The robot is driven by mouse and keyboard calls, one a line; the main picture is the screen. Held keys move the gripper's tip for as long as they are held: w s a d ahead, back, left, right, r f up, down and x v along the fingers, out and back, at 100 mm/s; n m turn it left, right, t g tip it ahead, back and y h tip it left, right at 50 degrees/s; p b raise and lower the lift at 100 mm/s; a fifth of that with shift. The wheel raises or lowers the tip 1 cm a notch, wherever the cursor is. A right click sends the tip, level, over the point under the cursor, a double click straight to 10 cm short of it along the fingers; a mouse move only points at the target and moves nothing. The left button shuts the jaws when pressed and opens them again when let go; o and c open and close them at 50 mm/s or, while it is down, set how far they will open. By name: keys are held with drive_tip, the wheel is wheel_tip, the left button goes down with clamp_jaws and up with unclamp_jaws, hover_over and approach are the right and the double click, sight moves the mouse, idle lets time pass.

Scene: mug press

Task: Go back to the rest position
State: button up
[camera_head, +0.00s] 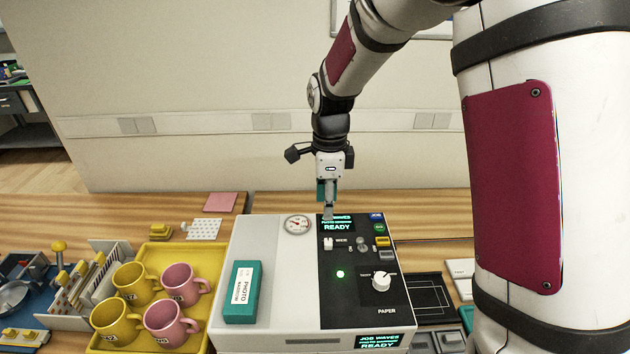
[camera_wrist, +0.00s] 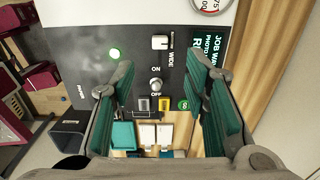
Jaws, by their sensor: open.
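My gripper (camera_head: 328,208) hangs fingers-down over the far part of the press's black control panel. In the wrist view my gripper (camera_wrist: 164,80) has its two green-padded fingers apart with nothing between them. The white press (camera_head: 262,262) has a lit green lamp (camera_head: 340,274), a large white knob (camera_head: 381,282) and a display (camera_head: 338,226) reading READY. In the wrist view a toggle switch (camera_wrist: 156,84) marked OFF and a white control (camera_wrist: 160,42) marked WIDE show below the fingers. I cannot tell whether the fingertips touch the panel.
A yellow tray (camera_head: 182,254) at left holds two yellow mugs (camera_head: 136,283) and two pink mugs (camera_head: 184,285). A teal box (camera_head: 243,292) lies on the press. A round gauge (camera_head: 297,224) is just left of my gripper. The wall (camera_head: 210,80) stands behind; the air above the press is open.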

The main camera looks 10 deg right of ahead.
drive_tip(key=s+d+r+n+t, duration=0.3)
drive_tip(key=s+r+n, duration=0.7)
drive_tip(key=r, duration=0.4)
drive_tip(key=s+d+r+n+t, duration=0.1)
drive_tip(key=s+r+n+t, duration=0.1)
drive_tip(key=s+n, duration=0.8)
drive_tip(key=s+r, duration=0.1)
drive_tip(key=s, duration=0.4)
drive_tip(key=shift+r+t, duration=0.3)
drive_tip(key=shift+r, duration=0.1)
